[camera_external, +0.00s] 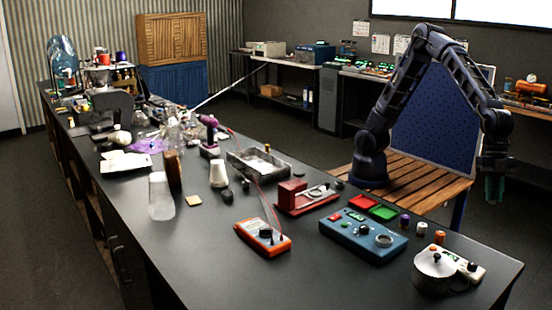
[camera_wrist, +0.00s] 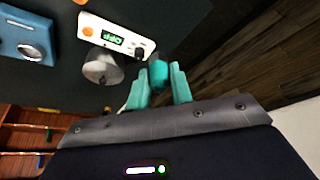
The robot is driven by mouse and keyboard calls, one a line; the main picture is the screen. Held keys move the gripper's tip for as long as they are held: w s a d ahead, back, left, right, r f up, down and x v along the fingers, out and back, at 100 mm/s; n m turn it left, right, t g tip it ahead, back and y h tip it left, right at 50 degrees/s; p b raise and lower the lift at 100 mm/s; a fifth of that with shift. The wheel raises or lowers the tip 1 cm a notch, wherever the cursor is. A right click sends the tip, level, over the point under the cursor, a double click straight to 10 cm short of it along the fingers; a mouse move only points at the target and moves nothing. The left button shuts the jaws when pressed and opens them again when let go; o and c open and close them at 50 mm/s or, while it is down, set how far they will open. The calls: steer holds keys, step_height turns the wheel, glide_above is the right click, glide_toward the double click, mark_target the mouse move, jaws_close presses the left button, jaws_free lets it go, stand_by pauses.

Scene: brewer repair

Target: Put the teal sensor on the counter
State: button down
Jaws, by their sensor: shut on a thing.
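The teal sensor (camera_wrist: 158,74) is a small rounded teal piece with a dark end, held between the two teal fingers of my gripper (camera_wrist: 161,84). In the external view my gripper (camera_external: 494,188) hangs pointing down past the far right side of the counter (camera_external: 205,255). The sensor cannot be told apart from the fingers there. The counter is a long dark bench top. Its dark surface (camera_wrist: 62,82) fills the upper left of the wrist view, and the sensor shows near its edge, apparently off the top.
A white device with a green display (camera_wrist: 114,38) and a metal cup (camera_external: 436,270) stand at the counter's near right end. A blue control box (camera_external: 362,236), small capped pieces and an orange multimeter (camera_external: 262,238) lie nearby. A slatted wooden table (camera_external: 405,190) stands behind.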

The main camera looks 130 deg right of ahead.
step_height(320, 180, down, 18)
steer(key=shift+f, duration=0.25)
stand_by(0.4)
steer(key=shift+f, duration=0.1)
steer(key=c, duration=1.2)
jaws_free()
steer(key=shift+c, duration=0.2)
steer(key=v, duration=1.2)
